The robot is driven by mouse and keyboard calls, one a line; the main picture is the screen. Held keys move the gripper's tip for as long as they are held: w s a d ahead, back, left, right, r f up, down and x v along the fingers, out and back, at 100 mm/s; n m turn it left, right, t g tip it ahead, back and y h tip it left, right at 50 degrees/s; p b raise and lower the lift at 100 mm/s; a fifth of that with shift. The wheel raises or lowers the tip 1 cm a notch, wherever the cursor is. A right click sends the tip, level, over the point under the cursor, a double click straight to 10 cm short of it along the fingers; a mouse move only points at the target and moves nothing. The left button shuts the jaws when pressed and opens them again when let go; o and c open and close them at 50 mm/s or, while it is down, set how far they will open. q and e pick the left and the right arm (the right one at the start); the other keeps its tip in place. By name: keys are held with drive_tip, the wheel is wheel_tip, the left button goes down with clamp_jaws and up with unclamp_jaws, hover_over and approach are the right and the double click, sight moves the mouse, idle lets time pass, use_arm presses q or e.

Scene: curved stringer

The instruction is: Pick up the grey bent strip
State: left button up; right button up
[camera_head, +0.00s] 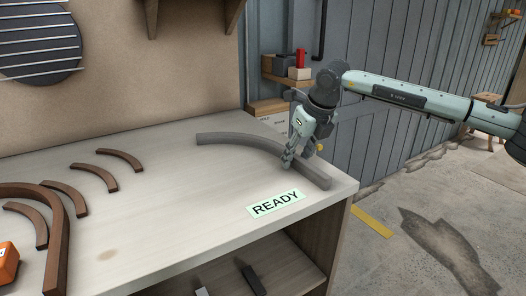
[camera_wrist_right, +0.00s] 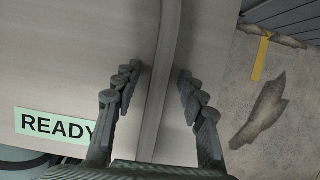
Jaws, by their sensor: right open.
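The grey bent strip (camera_head: 236,138) lies on the workbench (camera_head: 180,215), curving from the back middle to the right end. My right gripper (camera_head: 288,163) points down over the right part of the strip, hiding a piece of it in the head view. In the right wrist view the strip (camera_wrist_right: 160,95) runs between the two open fingers of the right gripper (camera_wrist_right: 158,78), with a gap on both sides. My left gripper is not in view.
A green READY label (camera_head: 275,204) lies on the bench in front of the strip. Several brown curved pieces (camera_head: 93,178) lie at the left, near a larger brown arch (camera_head: 58,235) and an orange object (camera_head: 8,262). The bench's right edge is close to the strip.

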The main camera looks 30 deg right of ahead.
drive_tip(key=shift+f, duration=0.15)
drive_tip(key=shift+c, duration=0.4)
clamp_jaws()
